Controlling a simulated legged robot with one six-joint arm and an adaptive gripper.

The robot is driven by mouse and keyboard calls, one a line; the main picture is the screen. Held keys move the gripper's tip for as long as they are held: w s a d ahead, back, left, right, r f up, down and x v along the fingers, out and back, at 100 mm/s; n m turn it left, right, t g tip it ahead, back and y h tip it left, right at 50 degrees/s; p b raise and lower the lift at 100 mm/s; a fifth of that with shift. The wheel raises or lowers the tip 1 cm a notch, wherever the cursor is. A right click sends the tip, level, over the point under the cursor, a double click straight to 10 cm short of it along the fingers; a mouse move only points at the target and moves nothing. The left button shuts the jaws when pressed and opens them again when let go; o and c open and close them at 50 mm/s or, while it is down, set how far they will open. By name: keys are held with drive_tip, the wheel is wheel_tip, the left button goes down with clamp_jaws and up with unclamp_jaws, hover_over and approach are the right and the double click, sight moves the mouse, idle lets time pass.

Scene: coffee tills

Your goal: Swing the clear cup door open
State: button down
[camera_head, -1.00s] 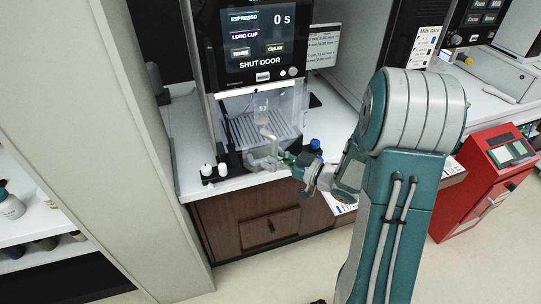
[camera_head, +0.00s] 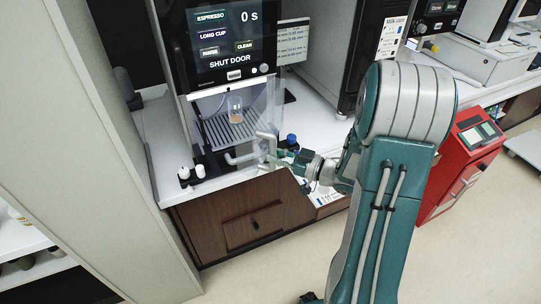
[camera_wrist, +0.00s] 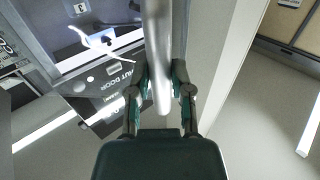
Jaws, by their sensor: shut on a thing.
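The coffee machine (camera_head: 228,50) stands on the counter, and its screen reads "SHUT DOOR". Its clear cup door (camera_head: 273,103) stands partly swung out at the right side of the cup bay, seen nearly edge-on. The grey door handle (camera_head: 266,143) is at the front of the door. My gripper (camera_head: 278,156) is shut on this handle. In the wrist view the handle bar (camera_wrist: 157,50) runs between the fingers of my gripper (camera_wrist: 160,80).
Small white-capped bottles (camera_head: 191,174) stand at the counter's front left. A blue-capped bottle (camera_head: 291,140) stands just behind my gripper. A tall panel (camera_head: 85,130) borders the left side. A red cabinet (camera_head: 462,165) stands at the right. The floor in front is clear.

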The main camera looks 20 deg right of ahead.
drive_tip(key=shift+s+d, duration=0.2)
drive_tip(key=shift+d, duration=0.65)
drive_tip(key=shift+s+d, duration=0.2)
drive_tip(key=shift+d, duration=0.6)
drive_tip(key=shift+s+d, duration=0.2)
drive_tip(key=shift+d, duration=0.65)
drive_tip(key=d, duration=0.6)
drive_tip(key=shift+s, duration=0.15)
drive_tip(key=shift+c, duration=2.2)
unclamp_jaws()
drive_tip(key=v, duration=1.2)
drive_tip(key=shift+f, duration=0.1)
